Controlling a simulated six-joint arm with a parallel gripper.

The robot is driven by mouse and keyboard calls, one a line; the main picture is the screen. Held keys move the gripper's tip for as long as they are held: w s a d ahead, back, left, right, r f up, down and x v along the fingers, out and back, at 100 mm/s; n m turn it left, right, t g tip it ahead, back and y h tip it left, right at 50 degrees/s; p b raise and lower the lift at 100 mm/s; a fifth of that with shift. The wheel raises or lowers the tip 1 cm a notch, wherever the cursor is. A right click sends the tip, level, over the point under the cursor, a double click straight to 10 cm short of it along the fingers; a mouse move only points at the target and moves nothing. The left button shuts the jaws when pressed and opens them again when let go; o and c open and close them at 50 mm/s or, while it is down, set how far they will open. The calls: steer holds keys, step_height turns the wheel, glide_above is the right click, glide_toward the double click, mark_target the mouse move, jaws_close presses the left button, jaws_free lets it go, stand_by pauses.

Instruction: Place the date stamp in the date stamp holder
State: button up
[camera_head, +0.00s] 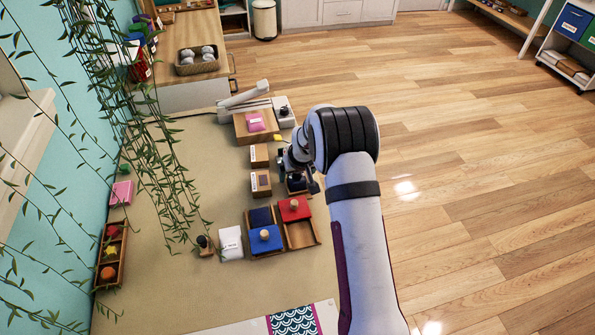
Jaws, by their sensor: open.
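My gripper (304,184) is at the end of the white arm, above the right edge of the table and up and to the right of the wooden tray. It is open. A small dark object (297,183) sits right under it, partly hidden by it; it could be the date stamp, but I cannot tell. A dark-knobbed piece (204,242) on a small wooden base stands at the left of the white packet; it may also be a stamp or holder. Two small wooden boxes with pale labels, an upper one (260,155) and a lower one (261,184), stand left of my gripper.
A wooden tray (283,250) holds blue and red knobbed blocks. A white packet (231,243) lies beside it. A pink-topped wooden block (256,122) and a white device (243,96) stand at the back. Hanging vines cover the left side. The table's middle left is clear.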

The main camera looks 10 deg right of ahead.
steer(key=v, duration=1.2)
steer(key=s+a+r+m+g+y, duration=0.1)
steer(key=s+a+r, duration=0.25)
steer(key=s, duration=0.65)
steer(key=s+a+r+m+g, duration=0.2)
steer(key=s+r, duration=0.3)
steer(key=s, duration=0.5)
steer(key=s+a+m+g, duration=0.1)
steer(key=s+a+m, duration=0.1)
steer(key=s, duration=1.5)
steer(key=shift+s+a+m+g+y, duration=0.2)
steer(key=shift+a+m+g+y, duration=0.1)
steer(key=shift+a+g+y, duration=0.15)
steer(key=shift+w, duration=0.1)
